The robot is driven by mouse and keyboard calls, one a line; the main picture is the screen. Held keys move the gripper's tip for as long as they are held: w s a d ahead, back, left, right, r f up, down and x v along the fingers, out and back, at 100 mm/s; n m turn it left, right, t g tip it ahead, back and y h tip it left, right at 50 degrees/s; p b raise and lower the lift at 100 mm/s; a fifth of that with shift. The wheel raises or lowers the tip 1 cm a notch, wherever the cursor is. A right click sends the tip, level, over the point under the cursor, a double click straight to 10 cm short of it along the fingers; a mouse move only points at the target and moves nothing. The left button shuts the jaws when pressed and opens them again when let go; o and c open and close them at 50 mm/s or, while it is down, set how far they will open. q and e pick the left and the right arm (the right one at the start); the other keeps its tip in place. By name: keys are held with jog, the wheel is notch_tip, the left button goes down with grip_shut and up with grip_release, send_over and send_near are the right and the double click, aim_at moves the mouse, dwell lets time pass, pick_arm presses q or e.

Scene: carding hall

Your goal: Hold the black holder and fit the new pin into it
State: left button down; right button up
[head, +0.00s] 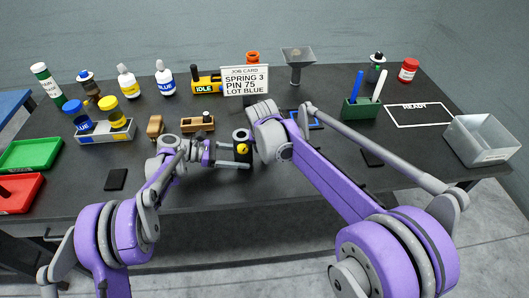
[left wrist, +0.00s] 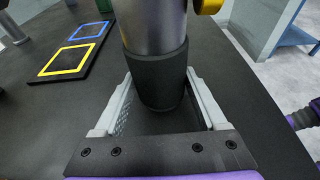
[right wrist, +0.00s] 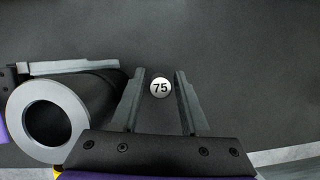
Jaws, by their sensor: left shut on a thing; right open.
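The black holder (head: 241,137) is a cylinder with a yellow knob. In the left wrist view the holder (left wrist: 157,75) has a grey metal upper part and a black lower part. My left gripper (head: 238,162) is shut on it. In the right wrist view the holder (right wrist: 53,123) shows a grey ring end around a dark bore, left of my right gripper (right wrist: 157,75). The right gripper is open. A round silver face marked 75 (right wrist: 160,88), seemingly the new pin seen end-on, lies between its fingers; its length is hidden. My right arm hides this gripper in the head view.
A job card (head: 245,82) reads spring 3, pin 75, lot blue. Front table is mostly clear.

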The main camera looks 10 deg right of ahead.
aim_at(242, 131)
jog(key=shift+c, duration=0.2)
grip_shut()
jog(key=r, duration=1)
jog(key=shift+w+a+r, duration=0.1)
jog(key=shift+a+r, duration=0.1)
jog(key=shift+a, duration=0.05)
jog(key=a+r, duration=0.6)
jog(key=r, duration=0.4)
jog(key=f, duration=0.9)
jog(key=shift+s+a+f, duration=0.15)
jog(key=shift+s+f, duration=0.15)
jog(key=shift+s, duration=0.1)
